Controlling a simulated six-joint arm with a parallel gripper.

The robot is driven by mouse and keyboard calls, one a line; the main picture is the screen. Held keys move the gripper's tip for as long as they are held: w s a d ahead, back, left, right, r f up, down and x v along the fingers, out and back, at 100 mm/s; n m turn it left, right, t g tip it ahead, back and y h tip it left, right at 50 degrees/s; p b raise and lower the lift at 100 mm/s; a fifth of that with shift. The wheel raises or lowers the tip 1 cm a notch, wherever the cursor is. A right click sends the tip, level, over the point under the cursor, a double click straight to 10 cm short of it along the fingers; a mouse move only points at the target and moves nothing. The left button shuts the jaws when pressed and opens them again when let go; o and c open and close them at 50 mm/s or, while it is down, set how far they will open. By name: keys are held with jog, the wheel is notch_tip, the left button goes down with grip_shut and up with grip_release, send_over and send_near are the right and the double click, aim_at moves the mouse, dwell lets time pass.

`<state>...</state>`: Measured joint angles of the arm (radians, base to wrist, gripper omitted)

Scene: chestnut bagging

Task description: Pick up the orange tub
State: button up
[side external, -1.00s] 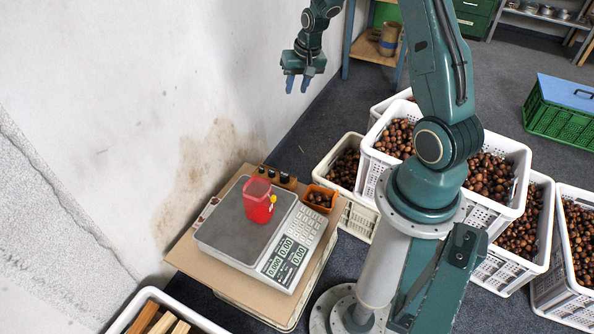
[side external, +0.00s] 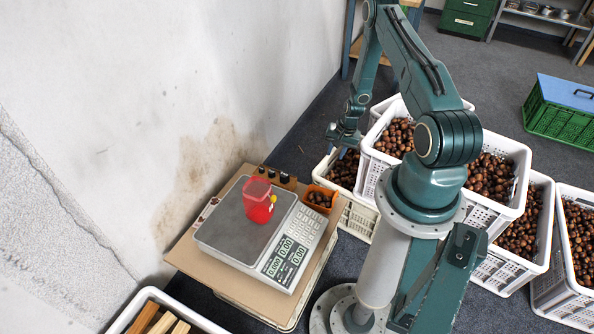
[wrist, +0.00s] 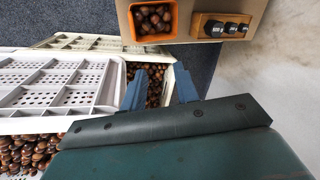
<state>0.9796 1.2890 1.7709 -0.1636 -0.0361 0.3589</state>
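The orange tub (side external: 318,208) is a small square container with chestnuts in it. It stands on the brown board beside the scale, at the corner close to the crates. My gripper (side external: 341,148) is above and behind the tub in the side view, over a chestnut crate. In the wrist view my gripper (wrist: 160,88) has its two blue fingers apart, with nothing held between them. It is clear of the tub.
A scale (side external: 222,232) carries a red container (side external: 258,205). A wooden block of dark weights (wrist: 221,27) stands next to the tub. White crates (side external: 367,170) of chestnuts are close to the tub and gripper. The wall (side external: 150,100) bounds the left.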

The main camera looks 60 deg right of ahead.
jog(key=m, duration=0.2)
send_near(336, 195)
jog(key=shift+d+x, duration=0.2)
jog(key=shift+x, duration=2.5)
jog(key=shift+a+x, duration=0.15)
jog(key=shift+x, duration=0.6)
jog(key=shift+a+x, duration=0.1)
jog(key=shift+x, duration=1.7)
jog(key=shift+w+d, duration=0.1)
grip_shut()
